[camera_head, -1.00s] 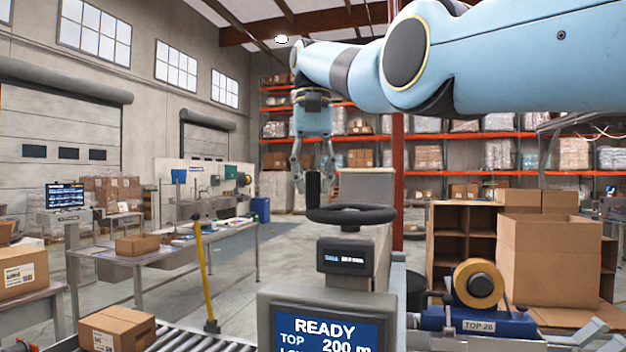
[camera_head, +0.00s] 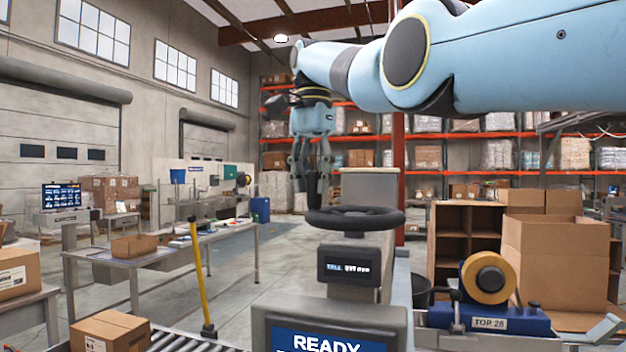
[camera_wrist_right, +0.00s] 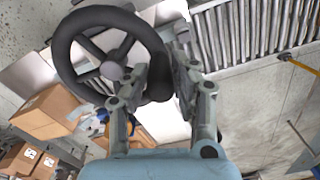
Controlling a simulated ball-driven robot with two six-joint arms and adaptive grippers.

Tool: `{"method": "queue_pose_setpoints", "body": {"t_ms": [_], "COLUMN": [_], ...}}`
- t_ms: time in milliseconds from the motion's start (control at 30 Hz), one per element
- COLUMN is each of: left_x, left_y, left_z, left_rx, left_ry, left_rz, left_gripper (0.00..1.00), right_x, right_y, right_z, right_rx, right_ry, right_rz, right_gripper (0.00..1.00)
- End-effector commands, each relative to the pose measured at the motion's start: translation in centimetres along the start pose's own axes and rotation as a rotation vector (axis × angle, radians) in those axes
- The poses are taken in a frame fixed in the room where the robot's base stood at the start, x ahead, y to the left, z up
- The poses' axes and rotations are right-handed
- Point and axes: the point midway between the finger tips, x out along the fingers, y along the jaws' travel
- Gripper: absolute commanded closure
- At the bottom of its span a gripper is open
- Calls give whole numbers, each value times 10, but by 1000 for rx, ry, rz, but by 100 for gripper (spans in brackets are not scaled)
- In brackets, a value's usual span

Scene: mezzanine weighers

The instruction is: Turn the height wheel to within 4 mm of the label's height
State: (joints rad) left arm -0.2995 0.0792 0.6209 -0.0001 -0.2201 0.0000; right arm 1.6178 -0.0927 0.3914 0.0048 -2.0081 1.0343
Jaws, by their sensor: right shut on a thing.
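The height wheel (camera_head: 378,218), a dark handwheel, lies flat on top of a grey column in the head view. Its upright black handle (camera_head: 313,188) stands at the left rim. My right gripper (camera_head: 310,172) comes down from above, shut on this handle. The right wrist view shows the wheel (camera_wrist_right: 66,62) with its spokes and the two fingers (camera_wrist_right: 160,80) on either side of the handle. A small display (camera_head: 348,267) below the wheel has digits too blurred to read. A lower screen (camera_head: 318,341) shows READY, its lower part cut off. My left gripper is not in view.
A blue tape unit (camera_head: 495,318) with a tan roll and a plate reading about TOP 28 stands at right, beside open cartons (camera_head: 553,255). A roller conveyor (camera_head: 185,342) with a box (camera_head: 110,330) and a yellow pole (camera_head: 198,280) are at left.

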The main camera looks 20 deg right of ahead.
Motion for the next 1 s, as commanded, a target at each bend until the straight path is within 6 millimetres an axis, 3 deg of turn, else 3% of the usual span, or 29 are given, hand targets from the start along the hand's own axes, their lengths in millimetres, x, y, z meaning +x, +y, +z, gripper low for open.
{"method": "queue_pose_setpoints", "body": {"t_ms": [500,533,700,1000], "left_x": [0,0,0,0], "left_y": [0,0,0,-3], "left_z": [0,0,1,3], "left_rx": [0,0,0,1], "left_ry": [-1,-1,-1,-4], "left_rz": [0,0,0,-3], "left_gripper": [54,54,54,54], "right_x": [1,1,1,0], "right_y": [0,0,0,0], "right_z": [0,0,0,0], "right_rx": [22,22,21,21], "right_ry": [-1,-1,-1,0], "right_rz": [2,2,1,0], "right_gripper": [100,73,52,52]}}
